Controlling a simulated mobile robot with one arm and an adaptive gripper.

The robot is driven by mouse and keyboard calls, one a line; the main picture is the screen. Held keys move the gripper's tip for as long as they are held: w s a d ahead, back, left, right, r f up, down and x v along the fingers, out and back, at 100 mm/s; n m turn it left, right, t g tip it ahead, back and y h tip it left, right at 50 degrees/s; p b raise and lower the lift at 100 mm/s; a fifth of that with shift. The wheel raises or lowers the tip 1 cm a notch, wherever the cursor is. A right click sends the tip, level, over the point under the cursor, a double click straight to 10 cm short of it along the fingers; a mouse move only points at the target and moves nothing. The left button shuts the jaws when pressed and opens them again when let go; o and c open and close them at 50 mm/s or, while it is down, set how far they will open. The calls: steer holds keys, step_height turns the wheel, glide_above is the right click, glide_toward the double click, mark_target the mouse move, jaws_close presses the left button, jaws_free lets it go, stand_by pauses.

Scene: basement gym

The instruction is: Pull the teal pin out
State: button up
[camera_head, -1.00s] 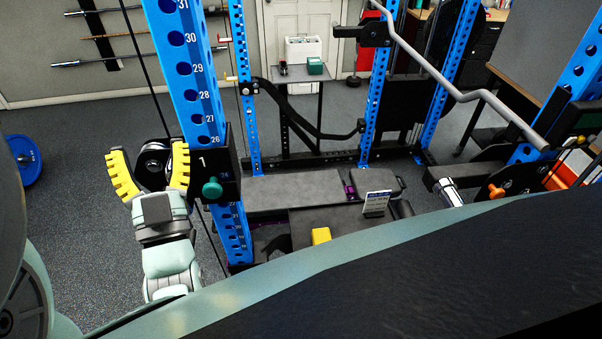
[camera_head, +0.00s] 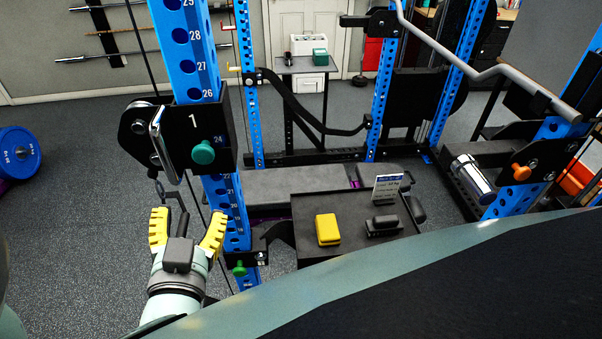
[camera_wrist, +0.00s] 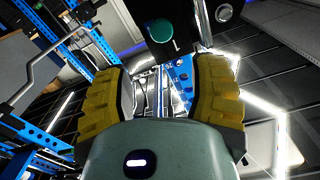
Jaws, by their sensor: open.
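The teal pin (camera_head: 203,152) is a round knob on the black carriage (camera_head: 222,128) marked 1, on the near blue upright. It sits against the carriage face beside the 24 hole mark. My gripper (camera_head: 188,226) has yellow ridged fingers spread apart, with nothing between them. It is below and slightly left of the teal pin, apart from it. In the wrist view the teal knob (camera_wrist: 160,32) shows beyond and above the open fingers. The pin's shaft is hidden.
A green knob (camera_head: 239,268) sits lower on the same upright. A silver handle (camera_head: 163,145) and a carabiner hang left of the carriage. A black tray (camera_head: 312,205) holds a yellow block (camera_head: 327,229), a black object and a sign. An orange knob (camera_head: 519,172) is at right.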

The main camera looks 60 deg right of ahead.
mark_target(202, 159)
steer(key=p+x, duration=0.2)
steer(key=x, duration=0.4)
steer(key=p+x, duration=0.2)
steer(key=x, duration=0.4)
steer(key=shift+w+d+r, duration=0.2)
steer(key=shift+w+r, duration=0.05)
steer(key=shift+w, duration=0.05)
steer(key=shift+f+p+x, duration=0.25)
steer(key=shift+p+x, duration=0.45)
steer(key=shift+x, duration=0.45)
